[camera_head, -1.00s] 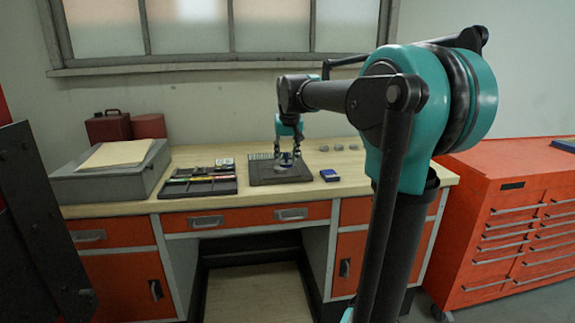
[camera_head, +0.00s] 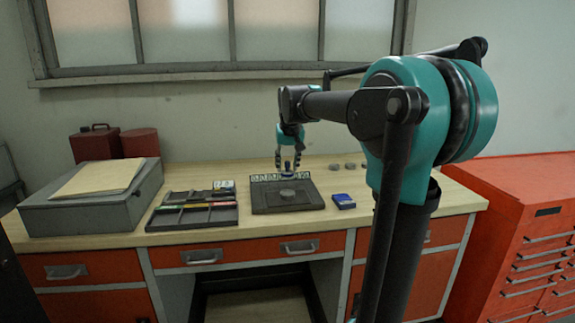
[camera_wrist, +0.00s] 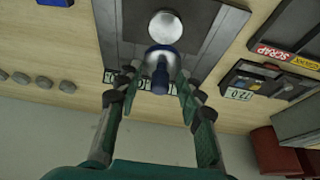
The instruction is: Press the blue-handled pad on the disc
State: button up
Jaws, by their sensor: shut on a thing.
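My gripper (camera_head: 288,163) is shut on the blue-handled pad (camera_wrist: 160,76), with a finger on each side of the handle in the wrist view. The pad has a dark blue handle and a round silvery foot. In the head view the pad is small and mostly hidden by the fingers. The pad is at the back side of the disc, near the plate's row of number labels. I cannot tell its height above the plate.
A dark sorting tray (camera_head: 172,217) with labels stands left of the plate. A small blue box (camera_head: 343,201) lies to its right, and small grey pieces (camera_head: 349,167) lie behind. A grey case (camera_head: 90,205) fills the bench's left end.

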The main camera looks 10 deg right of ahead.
aim_at(288, 176)
jog(key=shift+f, duration=2.95)
jog(key=shift+f, duration=0.55)
jog(key=shift+r, duration=0.1)
jog(key=shift+r, duration=3.4)
